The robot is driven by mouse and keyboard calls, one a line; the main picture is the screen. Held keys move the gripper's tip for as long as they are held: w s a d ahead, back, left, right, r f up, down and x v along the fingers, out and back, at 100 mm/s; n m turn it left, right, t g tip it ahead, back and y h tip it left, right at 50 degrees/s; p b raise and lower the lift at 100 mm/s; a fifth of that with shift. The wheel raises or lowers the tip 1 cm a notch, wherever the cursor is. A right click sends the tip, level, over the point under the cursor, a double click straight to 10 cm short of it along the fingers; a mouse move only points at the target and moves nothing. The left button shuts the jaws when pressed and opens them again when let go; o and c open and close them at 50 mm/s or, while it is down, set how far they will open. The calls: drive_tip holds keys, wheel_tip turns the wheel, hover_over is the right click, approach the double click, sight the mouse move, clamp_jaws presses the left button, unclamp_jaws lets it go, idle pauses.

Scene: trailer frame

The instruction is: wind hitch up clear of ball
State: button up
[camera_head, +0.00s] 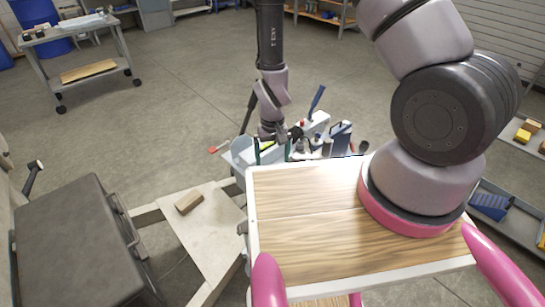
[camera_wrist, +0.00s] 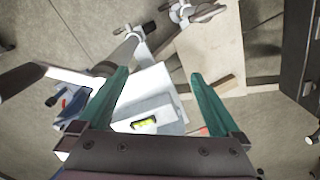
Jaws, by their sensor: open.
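My gripper (camera_wrist: 158,95) is open, its two green fingers apart with nothing held between them. In the head view my gripper (camera_head: 272,152) hangs pointing down beyond the far left edge of the wood-topped surface. Below the fingers in the wrist view is a white box with a yellow-green level vial (camera_wrist: 145,122). A grey cylindrical post (camera_wrist: 121,54) stands just beyond the left finger. A pale bar with a dark grip (camera_wrist: 22,78) reaches in from the left; I cannot tell whether it is the jack's crank. I cannot make out the hitch or the ball clearly.
A wood block (camera_head: 188,202) lies on a plywood board (camera_head: 208,240) at lower left, beside a black chest (camera_head: 75,245). A wood-topped surface (camera_head: 300,235) fills the front. Tools (camera_head: 318,125) crowd around my gripper. A wheeled cart (camera_head: 75,45) stands far left; open floor lies between.

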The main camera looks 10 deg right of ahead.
drive_tip(key=shift+r, duration=0.1)
wheel_tip(320, 180, up, 8)
idle(0.6)
